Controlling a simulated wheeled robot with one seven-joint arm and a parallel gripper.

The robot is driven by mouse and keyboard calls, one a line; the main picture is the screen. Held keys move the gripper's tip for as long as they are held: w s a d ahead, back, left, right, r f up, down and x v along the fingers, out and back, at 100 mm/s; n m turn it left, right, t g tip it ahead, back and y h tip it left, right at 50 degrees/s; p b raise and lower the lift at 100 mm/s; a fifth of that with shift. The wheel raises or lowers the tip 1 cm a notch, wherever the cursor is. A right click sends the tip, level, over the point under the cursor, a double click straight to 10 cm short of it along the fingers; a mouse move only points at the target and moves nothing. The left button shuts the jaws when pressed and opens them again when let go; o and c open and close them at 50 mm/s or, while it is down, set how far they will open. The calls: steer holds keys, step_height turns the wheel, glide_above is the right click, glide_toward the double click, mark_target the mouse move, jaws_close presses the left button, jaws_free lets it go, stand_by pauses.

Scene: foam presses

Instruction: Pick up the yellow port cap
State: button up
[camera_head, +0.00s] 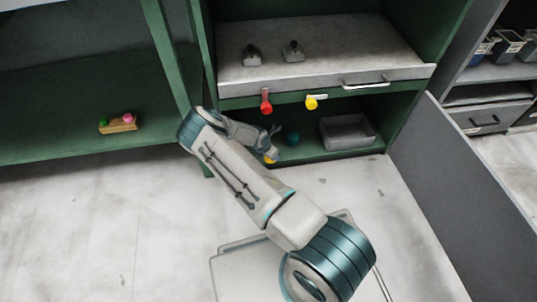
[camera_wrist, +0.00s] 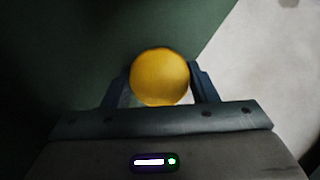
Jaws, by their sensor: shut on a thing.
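The yellow port cap (camera_wrist: 160,76) is a round yellow piece between the two fingers of my gripper (camera_wrist: 160,92) in the wrist view. The fingers touch it on both sides, and my gripper is shut on it. In the head view, a small part of the yellow cap (camera_head: 270,160) shows at the tip of my gripper (camera_head: 268,155), in front of the lower green compartment. My arm hides most of what lies behind it there. I cannot tell whether the cap touches the green surface below it.
A teal ball (camera_head: 292,138) and a grey bin (camera_head: 347,132) sit in the lower compartment. Above hang a red handle (camera_head: 266,101) and a yellow knob (camera_head: 312,102) below the grey drawer (camera_head: 330,78). A grey door panel (camera_head: 455,180) stands at right. The floor (camera_head: 90,230) at left is clear.

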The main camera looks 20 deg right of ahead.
steer(key=o, duration=1)
steer(key=shift+o, duration=0.2)
steer(key=p+v, duration=0.6)
steer(key=v, duration=0.8)
steer(key=shift+p, duration=0.3)
